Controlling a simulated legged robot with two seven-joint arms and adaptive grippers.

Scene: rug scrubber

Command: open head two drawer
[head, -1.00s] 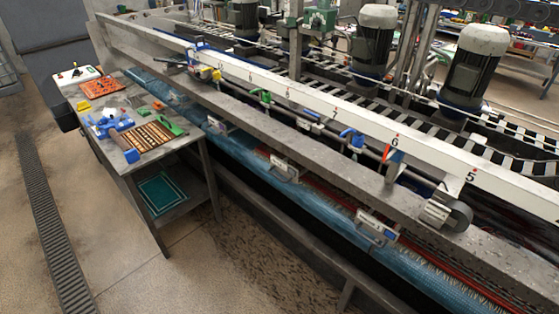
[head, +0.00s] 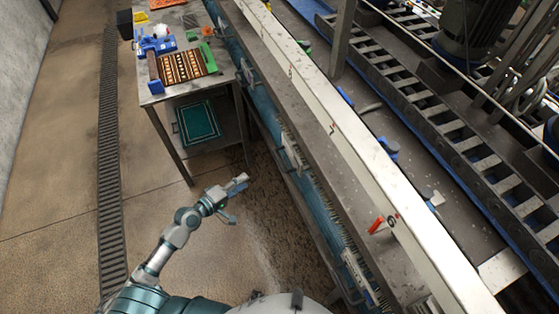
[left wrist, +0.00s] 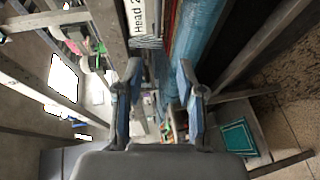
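A white label reading "Head 2" (left wrist: 138,17) shows at the top of the left wrist view, on the machine's side beside a blue roller brush (left wrist: 203,35). A grey ribbed metal part (left wrist: 148,43) sits just below the label. In the head view, several small pale plates with fittings, one of them here (head: 291,152), line the machine's side; their lettering is too small to read. My left gripper (head: 238,198) is open and empty, apart from the machine, left of these plates. Its two spread fingers also show in the left wrist view (left wrist: 158,85). My right gripper is not in view.
A metal table (head: 160,97) with tools and a patterned board stands at the back left, a green mat (head: 197,122) on its lower shelf. A long machine beam (head: 335,140) runs along the right. Floor around a drain grate (head: 109,170) is clear.

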